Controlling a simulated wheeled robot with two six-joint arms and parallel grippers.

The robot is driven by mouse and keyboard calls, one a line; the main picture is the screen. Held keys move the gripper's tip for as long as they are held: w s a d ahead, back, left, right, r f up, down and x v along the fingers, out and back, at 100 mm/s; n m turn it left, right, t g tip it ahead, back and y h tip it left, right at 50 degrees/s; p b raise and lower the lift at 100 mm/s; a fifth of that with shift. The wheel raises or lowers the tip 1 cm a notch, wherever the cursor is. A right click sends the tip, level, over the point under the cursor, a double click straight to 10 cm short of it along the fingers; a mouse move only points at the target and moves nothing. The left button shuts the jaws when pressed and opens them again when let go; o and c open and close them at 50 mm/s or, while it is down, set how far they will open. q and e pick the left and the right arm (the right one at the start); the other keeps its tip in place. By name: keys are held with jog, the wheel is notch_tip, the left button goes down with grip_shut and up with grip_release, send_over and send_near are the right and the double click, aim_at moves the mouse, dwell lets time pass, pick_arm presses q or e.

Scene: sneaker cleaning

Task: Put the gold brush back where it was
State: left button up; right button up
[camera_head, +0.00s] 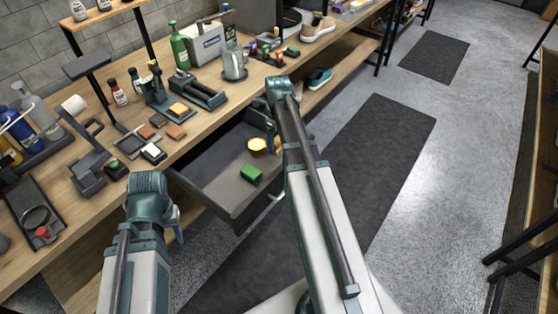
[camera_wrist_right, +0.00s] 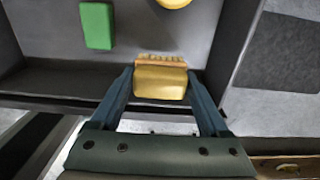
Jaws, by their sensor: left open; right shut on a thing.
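The gold brush (camera_wrist_right: 160,82), a small gold block with a tan bristle edge, is between the fingers of my right gripper (camera_wrist_right: 163,92) in the right wrist view. That gripper is shut on it, over the near edge of the open drawer (camera_head: 215,192). In the head view my right arm mostly hides the brush and the right gripper (camera_head: 272,128). My left gripper (camera_head: 178,232) points down beside the workbench at the lower left, open, with its fingers mostly hidden by its wrist.
The grey drawer holds a green block (camera_head: 250,173) and a yellow rounded piece (camera_head: 257,144), with bare floor around them. The bench (camera_head: 215,125) above is crowded with bottles, stands and small brown blocks (camera_head: 176,131). The aisle to the right is clear.

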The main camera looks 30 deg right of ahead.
aim_at(278, 148)
pick_arm(q)
notch_tip(278, 148, down, 3)
jog(key=shift+f+b, duration=0.2)
jog(key=shift+b, duration=0.85)
pick_arm(e)
notch_tip(278, 148, down, 3)
jog(key=shift+f, duration=0.2)
pick_arm(q)
notch_tip(278, 148, down, 4)
jog(key=b, duration=0.3)
jog(key=shift+r+b, duration=0.15)
jog(key=shift+b, duration=0.2)
pick_arm(e)
notch_tip(278, 148, down, 4)
jog(key=shift+r, duration=0.15)
jog(key=o, duration=1.1)
jog(key=shift+c, duration=0.2)
